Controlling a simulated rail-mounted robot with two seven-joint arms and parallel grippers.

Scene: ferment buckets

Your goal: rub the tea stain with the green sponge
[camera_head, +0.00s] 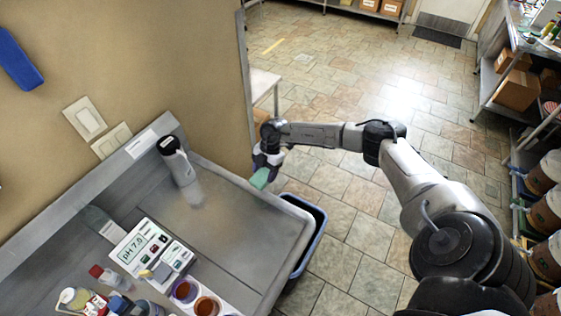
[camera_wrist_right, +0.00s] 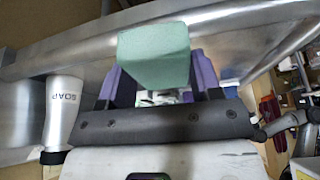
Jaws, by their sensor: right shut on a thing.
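My right gripper (camera_head: 264,166) is shut on the green sponge (camera_head: 260,179) at the far right corner of the metal counter (camera_head: 232,235). In the right wrist view the sponge (camera_wrist_right: 153,55) is a pale green block between the purple fingers (camera_wrist_right: 160,78), sticking out beyond them. The sponge is near the counter's raised rim; I cannot tell whether it touches it. I cannot make out a clear tea stain on the counter; its surface shows only a faint brownish tint. My left gripper is not in view.
A white soap dispenser (camera_head: 180,162) stands at the counter's back. A pH meter (camera_head: 140,244), capped bottles (camera_head: 75,297) and cups of dark liquid (camera_head: 206,306) crowd the front left. A blue bin (camera_head: 309,232) stands beside the counter. The counter's middle is clear.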

